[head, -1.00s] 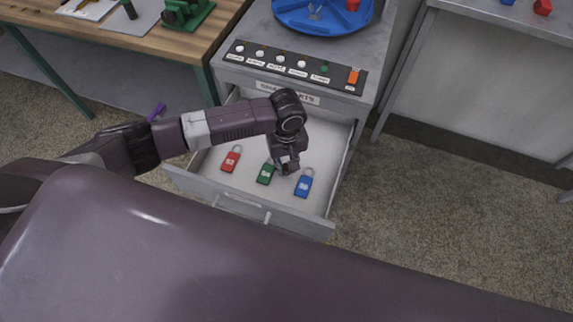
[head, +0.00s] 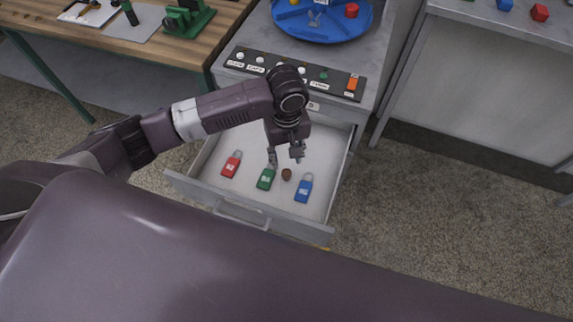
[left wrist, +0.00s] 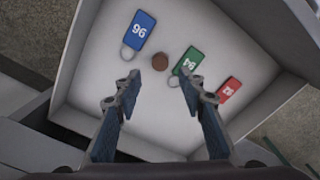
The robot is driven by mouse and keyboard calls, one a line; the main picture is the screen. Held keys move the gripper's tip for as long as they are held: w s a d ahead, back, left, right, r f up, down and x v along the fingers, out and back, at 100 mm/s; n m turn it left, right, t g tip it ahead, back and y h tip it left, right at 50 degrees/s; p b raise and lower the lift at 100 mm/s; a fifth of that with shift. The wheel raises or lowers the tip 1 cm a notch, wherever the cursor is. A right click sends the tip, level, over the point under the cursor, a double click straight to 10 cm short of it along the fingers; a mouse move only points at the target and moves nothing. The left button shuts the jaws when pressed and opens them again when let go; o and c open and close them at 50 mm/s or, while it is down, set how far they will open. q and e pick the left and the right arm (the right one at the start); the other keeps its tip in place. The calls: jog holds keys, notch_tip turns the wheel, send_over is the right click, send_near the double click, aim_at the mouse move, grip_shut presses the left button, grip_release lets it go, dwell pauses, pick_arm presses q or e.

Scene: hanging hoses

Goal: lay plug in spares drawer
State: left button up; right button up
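The plug (head: 287,174) is a small brown round piece lying on the floor of the open spares drawer (head: 222,193), between the green and blue tags. It also shows in the left wrist view (left wrist: 134,61), just beyond my fingertips and apart from them. My left gripper (head: 286,157) is over the drawer, pointing down, with its fingers spread and nothing between them; the left wrist view shows the same open fingers (left wrist: 172,84). My right gripper is in neither view.
A red tag (head: 231,164), a green tag (head: 266,178) and a blue tag (head: 303,188) lie in the drawer near the plug. A control panel (head: 297,71) is above the drawer, with a blue round tray (head: 322,31) behind it. A wooden bench (head: 187,50) stands left.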

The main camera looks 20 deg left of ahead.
pick_arm(q)
notch_tip(320, 180, up, 4)
jog(key=shift+f, duration=0.1)
dwell(0.5)
